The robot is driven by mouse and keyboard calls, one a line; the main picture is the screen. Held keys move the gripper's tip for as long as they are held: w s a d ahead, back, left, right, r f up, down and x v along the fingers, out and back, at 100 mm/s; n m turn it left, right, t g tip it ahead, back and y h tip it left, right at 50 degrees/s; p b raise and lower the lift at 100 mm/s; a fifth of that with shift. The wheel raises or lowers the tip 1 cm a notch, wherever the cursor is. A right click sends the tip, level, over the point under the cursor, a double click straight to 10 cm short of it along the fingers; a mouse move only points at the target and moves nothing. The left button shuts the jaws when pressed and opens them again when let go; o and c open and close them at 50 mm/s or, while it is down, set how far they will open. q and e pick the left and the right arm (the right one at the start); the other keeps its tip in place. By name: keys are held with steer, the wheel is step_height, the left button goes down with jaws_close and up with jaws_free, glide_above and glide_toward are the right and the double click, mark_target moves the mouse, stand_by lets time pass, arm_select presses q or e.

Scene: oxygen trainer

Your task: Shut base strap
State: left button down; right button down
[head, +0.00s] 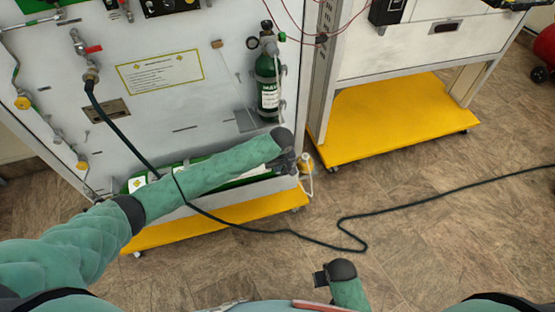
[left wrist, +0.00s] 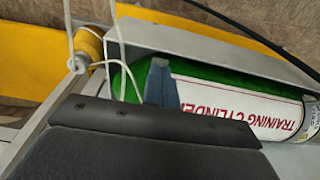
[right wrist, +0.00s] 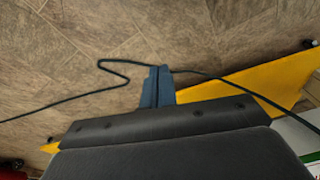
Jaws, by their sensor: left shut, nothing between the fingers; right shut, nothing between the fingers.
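A green cylinder with a white "TRAINING CYLINDER" label (left wrist: 245,95) lies in a grey metal holder (left wrist: 190,47) at the base of the panel. Part of it shows in the head view (head: 240,178), mostly behind my left arm. I cannot clearly make out the base strap. My left gripper (head: 300,163) is at the right end of the base. In the left wrist view its shut, empty fingers (left wrist: 160,78) overlap the cylinder's green end; contact cannot be told. My right gripper (head: 320,278) is shut and empty over the floor, and its fingers (right wrist: 157,82) show in its wrist view.
A yellow roller-like part (left wrist: 88,47) with a pale cord is beside the holder. An upright green cylinder (head: 267,80) hangs on the panel. A black hose (head: 290,233) crosses the floor. A second yellow-based cart (head: 395,115) stands right; open floor lies in front.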

arm_select(q)
steer(key=shift+s+d+f, duration=0.1)
steer(key=shift+f, duration=0.45)
arm_select(e)
steer(key=shift+s+d+f, duration=0.1)
steer(key=shift+s+f, duration=0.05)
steer(key=shift+f, duration=0.45)
steer(key=shift+s+d+f, duration=0.1)
steer(key=shift+f, duration=0.5)
arm_select(q)
steer(key=shift+s, duration=0.1)
arm_select(e)
steer(key=shift+f, duration=0.1)
